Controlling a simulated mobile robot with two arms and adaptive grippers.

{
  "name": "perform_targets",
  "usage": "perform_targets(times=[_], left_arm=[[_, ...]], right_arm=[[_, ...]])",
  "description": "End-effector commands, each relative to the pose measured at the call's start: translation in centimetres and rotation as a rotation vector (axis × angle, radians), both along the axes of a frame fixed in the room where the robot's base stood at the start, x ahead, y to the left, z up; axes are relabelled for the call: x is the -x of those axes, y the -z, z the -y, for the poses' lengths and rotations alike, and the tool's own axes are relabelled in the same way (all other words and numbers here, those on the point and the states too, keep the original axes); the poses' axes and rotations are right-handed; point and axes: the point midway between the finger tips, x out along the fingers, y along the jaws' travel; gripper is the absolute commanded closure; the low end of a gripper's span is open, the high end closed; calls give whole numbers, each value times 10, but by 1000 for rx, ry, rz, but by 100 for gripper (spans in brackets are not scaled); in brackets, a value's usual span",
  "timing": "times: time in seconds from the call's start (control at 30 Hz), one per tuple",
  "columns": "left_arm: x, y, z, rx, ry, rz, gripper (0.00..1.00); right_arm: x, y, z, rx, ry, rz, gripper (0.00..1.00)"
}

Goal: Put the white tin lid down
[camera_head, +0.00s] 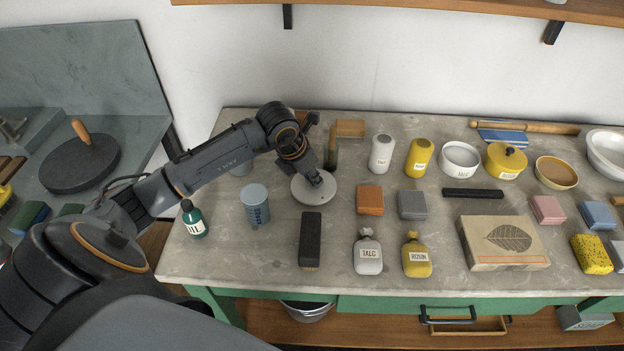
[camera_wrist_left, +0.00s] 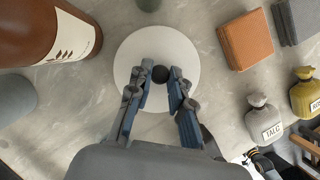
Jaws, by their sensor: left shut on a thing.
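The white tin lid (camera_head: 304,190) is a round pale disc with a small dark knob, over the left middle of the grey stone table. In the left wrist view the lid (camera_wrist_left: 190,58) lies straight below my left gripper (camera_wrist_left: 160,84). My left gripper (camera_head: 315,178) is shut on the lid's dark knob, with a finger on each side of it. The lid looks level; I cannot tell whether it touches the tabletop.
Near the lid are a blue-grey cup (camera_head: 256,206), a black block (camera_head: 311,238), an orange block (camera_head: 370,200) and a green bottle (camera_head: 193,219). A brown labelled bottle (camera_wrist_left: 40,32) stands close by in the wrist view. An open white pot (camera_head: 460,160) stands farther right.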

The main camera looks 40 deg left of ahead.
Motion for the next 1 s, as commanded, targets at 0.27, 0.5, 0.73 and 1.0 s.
perform_targets(times=[0.27,0.5,0.73,1.0], left_arm=[[1,22,2,2,2,-3,100],[1,25,2,1,3,-2,100],[1,25,2,1,3,-2,57],[1,22,2,1,3,-2,57]], right_arm=[[1,-12,-2,-2,0,-1,60],[1,-8,3,3,-1,-1,60],[1,-8,6,8,0,-1,60],[1,-10,7,8,1,-1,60]])
